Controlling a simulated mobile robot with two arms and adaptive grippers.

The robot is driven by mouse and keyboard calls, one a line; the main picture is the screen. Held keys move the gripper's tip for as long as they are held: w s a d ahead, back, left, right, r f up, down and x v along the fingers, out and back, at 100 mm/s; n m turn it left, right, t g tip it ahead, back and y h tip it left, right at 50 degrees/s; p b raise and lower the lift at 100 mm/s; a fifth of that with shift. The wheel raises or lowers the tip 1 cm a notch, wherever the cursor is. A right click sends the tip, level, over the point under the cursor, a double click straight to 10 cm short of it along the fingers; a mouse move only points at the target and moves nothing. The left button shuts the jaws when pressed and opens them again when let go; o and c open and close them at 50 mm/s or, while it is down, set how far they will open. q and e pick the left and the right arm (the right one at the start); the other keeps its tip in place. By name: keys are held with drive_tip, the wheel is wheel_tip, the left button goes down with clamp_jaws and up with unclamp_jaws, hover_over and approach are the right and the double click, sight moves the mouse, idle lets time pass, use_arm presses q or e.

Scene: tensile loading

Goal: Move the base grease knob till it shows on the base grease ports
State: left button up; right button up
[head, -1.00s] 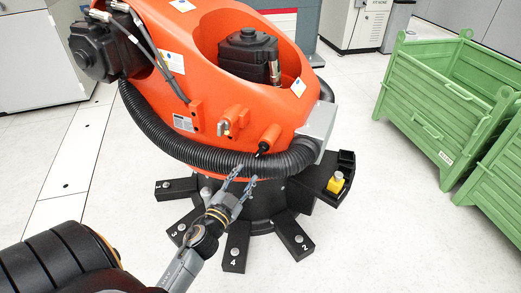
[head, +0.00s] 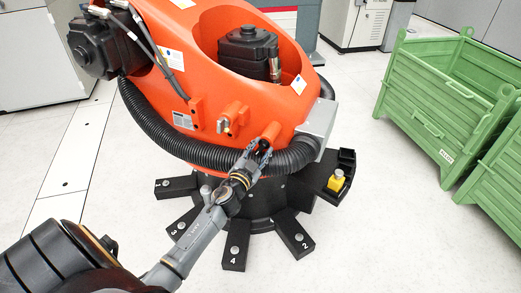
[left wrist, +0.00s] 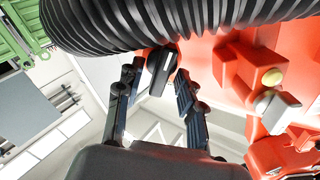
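The big orange robot arm base (head: 200,60) stands on a black foot. I cannot tell whether the black knob is the grease knob. No readable mark for the base grease ports shows. My right gripper is not in view.
The black hose (head: 165,133) curves around the orange base; in the left wrist view it crosses close above the fingers (left wrist: 130,25). A silver fitting (head: 224,125) is left of the stub. Black numbered feet (head: 236,255) spread over the floor. Green crates (head: 430,105) stand at right.

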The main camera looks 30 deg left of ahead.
use_arm(q)
clamp_jaws()
drive_tip(key=shift+d+m, duration=0.1)
drive_tip(key=shift+m, duration=1.6)
unclamp_jaws()
drive_tip(key=s+d, duration=0.2)
drive_tip(key=s, duration=0.9)
drive_tip(key=shift+s, duration=0.4)
